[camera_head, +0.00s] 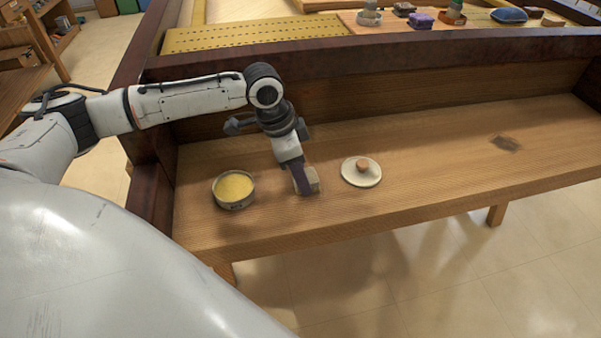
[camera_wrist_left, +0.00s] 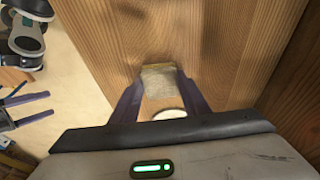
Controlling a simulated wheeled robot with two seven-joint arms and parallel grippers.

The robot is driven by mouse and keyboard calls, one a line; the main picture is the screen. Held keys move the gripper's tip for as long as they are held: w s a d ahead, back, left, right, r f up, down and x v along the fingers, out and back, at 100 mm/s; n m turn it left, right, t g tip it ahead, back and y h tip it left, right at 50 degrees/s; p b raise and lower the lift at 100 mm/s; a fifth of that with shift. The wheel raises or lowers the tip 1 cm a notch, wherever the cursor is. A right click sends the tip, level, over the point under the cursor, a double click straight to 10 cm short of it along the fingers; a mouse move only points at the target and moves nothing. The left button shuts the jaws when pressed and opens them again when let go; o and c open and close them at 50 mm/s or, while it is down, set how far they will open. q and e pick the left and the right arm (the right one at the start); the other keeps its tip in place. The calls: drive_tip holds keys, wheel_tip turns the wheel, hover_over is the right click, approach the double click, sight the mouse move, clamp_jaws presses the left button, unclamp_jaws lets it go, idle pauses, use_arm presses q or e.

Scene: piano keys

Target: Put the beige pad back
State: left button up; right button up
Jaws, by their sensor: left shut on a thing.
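My left gripper (camera_head: 306,186) is shut on the beige pad (camera_head: 313,178), low over the wooden ledge. In the left wrist view the pad (camera_wrist_left: 158,80) sits between the two fingers, and a pale round shape shows just below it; I cannot tell what that is. A round tin (camera_head: 234,203) with yellow contents stands left of the gripper. A pale round lid (camera_head: 350,178) with a brown knob lies to its right. My right gripper (camera_wrist_left: 32,108) seems to show at the left of the wrist view, its fingers apart and empty.
The wooden ledge (camera_head: 430,155) is mostly clear to the right, with a dark patch (camera_head: 506,143) near its far end. A dark raised rim (camera_head: 400,48) runs behind it. Several small objects stand on a board (camera_head: 470,27) beyond the rim.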

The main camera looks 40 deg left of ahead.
use_arm(q)
drive_tip(key=o, duration=1)
drive_tip(key=shift+f, duration=0.1)
drive_tip(key=shift+r, duration=0.2)
drive_tip(key=p+v, duration=0.2)
drive_tip(key=v, duration=0.9)
drive_tip(key=shift+a+r, duration=0.1)
drive_tip(key=shift+r, duration=0.3)
